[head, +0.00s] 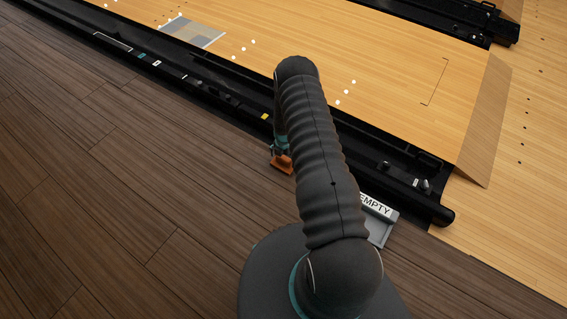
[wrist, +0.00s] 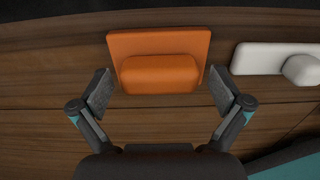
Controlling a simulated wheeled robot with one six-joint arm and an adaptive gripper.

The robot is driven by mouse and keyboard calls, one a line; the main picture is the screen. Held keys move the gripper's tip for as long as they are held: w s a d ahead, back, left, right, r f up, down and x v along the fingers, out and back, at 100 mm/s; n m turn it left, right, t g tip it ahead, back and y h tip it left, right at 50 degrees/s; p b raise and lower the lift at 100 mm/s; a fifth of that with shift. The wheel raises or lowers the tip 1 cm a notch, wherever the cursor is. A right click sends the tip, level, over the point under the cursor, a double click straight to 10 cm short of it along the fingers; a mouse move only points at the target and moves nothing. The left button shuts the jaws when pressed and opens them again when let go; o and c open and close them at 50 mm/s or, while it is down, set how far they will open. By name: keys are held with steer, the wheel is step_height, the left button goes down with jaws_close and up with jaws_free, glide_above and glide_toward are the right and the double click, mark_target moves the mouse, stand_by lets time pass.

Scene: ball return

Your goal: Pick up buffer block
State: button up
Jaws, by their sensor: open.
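An orange block (wrist: 160,75) with a flat plate behind a rounded front part lies on the dark wood floor, and I take it for the buffer block. It also shows in the head view (head: 283,164), partly behind my arm. My gripper (wrist: 159,92) is open, with one finger on each side of the block's rounded part. The fingers appear apart from the orange surface. In the head view my gripper is mostly hidden by my arm, with a small teal part (head: 281,146) showing just above the block.
A white piece (wrist: 280,58) of similar shape lies to the right in the wrist view. In the head view a grey tray with an EMPTY label (head: 378,206) sits right of my arm. A black rail (head: 190,78) edges the wooden lane (head: 330,50). The floor at left is clear.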

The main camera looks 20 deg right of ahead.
mark_target(284, 158)
steer(key=c, duration=1.2)
steer(key=shift+o, duration=0.2)
step_height(284, 158, up, 10)
